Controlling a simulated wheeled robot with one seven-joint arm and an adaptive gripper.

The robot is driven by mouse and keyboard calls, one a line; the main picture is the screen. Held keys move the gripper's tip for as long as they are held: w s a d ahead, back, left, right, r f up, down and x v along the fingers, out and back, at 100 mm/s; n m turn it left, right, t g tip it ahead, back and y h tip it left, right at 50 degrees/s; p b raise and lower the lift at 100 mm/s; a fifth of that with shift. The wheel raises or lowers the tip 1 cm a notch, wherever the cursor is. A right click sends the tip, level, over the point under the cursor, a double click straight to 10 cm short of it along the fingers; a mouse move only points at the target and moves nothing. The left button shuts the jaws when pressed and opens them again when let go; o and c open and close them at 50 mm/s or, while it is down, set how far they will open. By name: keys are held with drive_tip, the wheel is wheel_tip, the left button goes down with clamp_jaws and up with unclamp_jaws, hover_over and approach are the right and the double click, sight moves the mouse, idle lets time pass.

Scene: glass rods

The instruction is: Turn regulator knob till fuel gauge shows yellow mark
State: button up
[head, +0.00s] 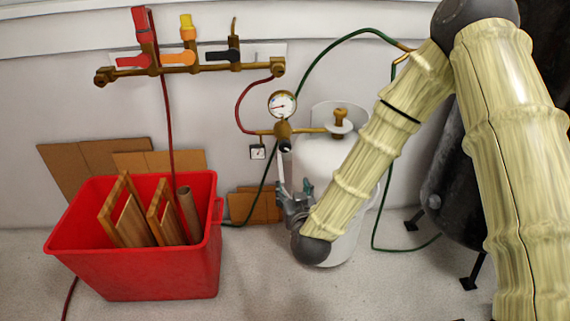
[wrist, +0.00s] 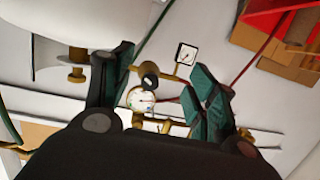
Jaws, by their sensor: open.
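The regulator (head: 283,131) is a brass fitting beside the white gas tank's valve, with a dark knob (head: 285,146) facing out. In the wrist view the knob (wrist: 149,82) shows as a dark round end between the spread fingers, touching neither as far as I can see. A round white gauge (head: 282,104) sits above the regulator; it also shows in the wrist view (wrist: 141,98). Its coloured marks are too small to read. A small square gauge (head: 257,152) hangs at the left, also in the wrist view (wrist: 185,54). My gripper (head: 292,190) is open and empty below the knob (wrist: 160,75).
The white gas tank (head: 325,175) stands close behind my gripper. A red bin (head: 140,270) with wooden pieces is at the left. A brass manifold with coloured valves (head: 190,67) is on the wall. Red and green hoses (head: 245,98) run near the regulator.

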sight(285, 148)
drive_tip(key=w+r+b, duration=0.1)
drive_tip(key=w, duration=0.3)
drive_tip(key=w+a+r+t+b, duration=0.1)
drive_tip(key=w+r+b, duration=0.1)
drive_tip(key=w, duration=0.3)
drive_tip(key=w+r+t+h+b, duration=0.1)
drive_tip(key=w+r+b, duration=0.1)
drive_tip(key=w, duration=0.2)
drive_tip(key=shift+w+a+m, duration=0.2)
drive_tip(key=shift+w+m, duration=0.1)
drive_tip(key=shift+w, duration=0.05)
drive_tip(key=c, duration=1)
